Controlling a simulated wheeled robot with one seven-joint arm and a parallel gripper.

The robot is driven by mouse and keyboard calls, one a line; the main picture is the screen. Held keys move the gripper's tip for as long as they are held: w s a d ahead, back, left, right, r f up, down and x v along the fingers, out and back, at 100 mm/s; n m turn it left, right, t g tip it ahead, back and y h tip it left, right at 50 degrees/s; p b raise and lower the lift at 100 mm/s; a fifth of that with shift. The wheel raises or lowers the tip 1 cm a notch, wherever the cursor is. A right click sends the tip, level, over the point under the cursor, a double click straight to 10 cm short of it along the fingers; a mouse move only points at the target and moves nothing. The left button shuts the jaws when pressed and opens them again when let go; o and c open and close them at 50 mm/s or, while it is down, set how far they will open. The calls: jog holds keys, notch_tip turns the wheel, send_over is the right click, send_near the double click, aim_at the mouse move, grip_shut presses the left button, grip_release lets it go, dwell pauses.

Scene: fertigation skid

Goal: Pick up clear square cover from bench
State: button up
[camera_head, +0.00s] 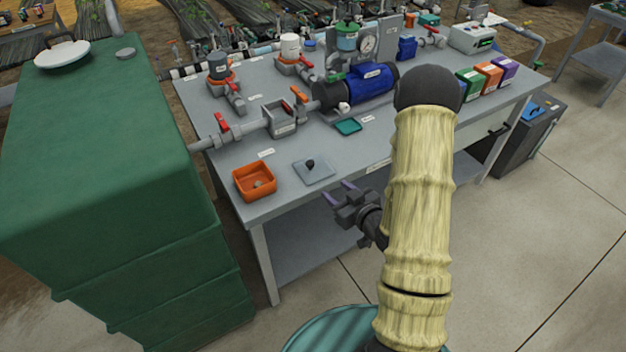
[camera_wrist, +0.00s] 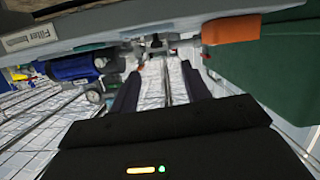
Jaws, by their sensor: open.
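The clear square cover (camera_head: 322,174) lies flat near the front edge of the grey bench (camera_head: 230,156). A dark round knob (camera_head: 310,163) stands up from its middle. My gripper (camera_head: 338,191) is just off the bench's front edge, to the right of and nearer than the cover, apart from it. Its two fingers are spread and nothing is between them. In the wrist view my gripper (camera_wrist: 160,78) shows both dark fingers apart, pointing toward the bench. I cannot clearly make out the cover there.
A blue pump (camera_head: 368,84) and piping stand farther back. A green tank (camera_head: 90,150) stands at the bench's left. Bare bench surrounds the cover.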

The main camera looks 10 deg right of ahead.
jog(key=shift+s+d+f+m+t+y+b, duration=0.15)
jog(key=shift+s+d+f+m+t+b, duration=0.1)
jog(key=shift+s+f+t+b, duration=0.25)
jog(key=shift+s+d+f+m+t+y+b, duration=0.2)
jog(key=shift+f+m+t+b, duration=0.1)
jog(key=shift+f+t, duration=0.35)
jog(key=b, duration=0.9)
send_near(312, 166)
jog(key=x, duration=0.5)
jog(key=shift+a+r, duration=0.1)
jog(key=shift+w+a, duration=0.1)
jog(key=shift+w, duration=0.35)
